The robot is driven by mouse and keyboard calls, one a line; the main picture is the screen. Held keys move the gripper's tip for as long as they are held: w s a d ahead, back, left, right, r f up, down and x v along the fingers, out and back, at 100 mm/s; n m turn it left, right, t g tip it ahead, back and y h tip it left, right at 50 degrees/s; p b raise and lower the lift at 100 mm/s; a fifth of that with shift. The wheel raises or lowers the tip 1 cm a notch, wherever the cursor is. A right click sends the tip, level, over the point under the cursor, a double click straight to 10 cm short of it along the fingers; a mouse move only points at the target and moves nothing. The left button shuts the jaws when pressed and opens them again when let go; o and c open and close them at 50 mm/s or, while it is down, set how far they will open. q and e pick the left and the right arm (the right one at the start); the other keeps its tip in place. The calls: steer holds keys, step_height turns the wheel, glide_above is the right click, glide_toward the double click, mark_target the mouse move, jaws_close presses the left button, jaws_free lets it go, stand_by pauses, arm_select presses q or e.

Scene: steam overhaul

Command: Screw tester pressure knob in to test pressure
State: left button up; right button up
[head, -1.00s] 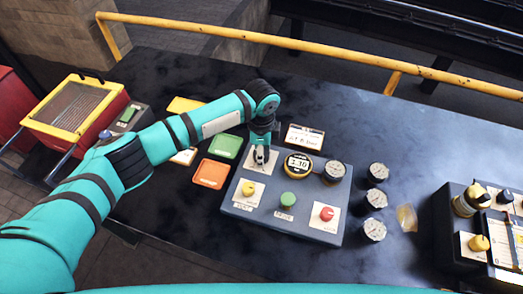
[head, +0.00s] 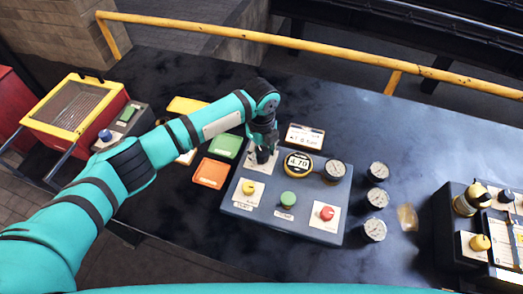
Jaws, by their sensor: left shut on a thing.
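The tester (head: 262,208) is a flat blue-grey box on the dark table. It carries a yellow knob (head: 249,188), a green knob (head: 288,198), a red knob (head: 327,213), a round yellow-rimmed digital display (head: 298,162) and a dial gauge (head: 334,169). The display seems to read 4.70. My left gripper (head: 263,154) points down at the tester's back left corner, left of the display. It is shut on the pressure knob there, which the fingers mostly hide. My right gripper is out of view.
Several loose gauges (head: 376,200) stand right of the tester. Coloured cards, one orange (head: 211,173) and one green (head: 225,146), lie to its left. A yellow-topped caged box (head: 73,112) is at far left. Another dark unit with knobs (head: 450,235) stands right. A yellow rail (head: 250,36) runs behind.

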mark_target(261, 151)
arm_select(q)
steer(key=shift+w+r, duration=0.1)
stand_by(0.4)
steer(key=o, duration=1.2)
steer(key=shift+c, duration=0.2)
step_height(261, 151, up, 12)
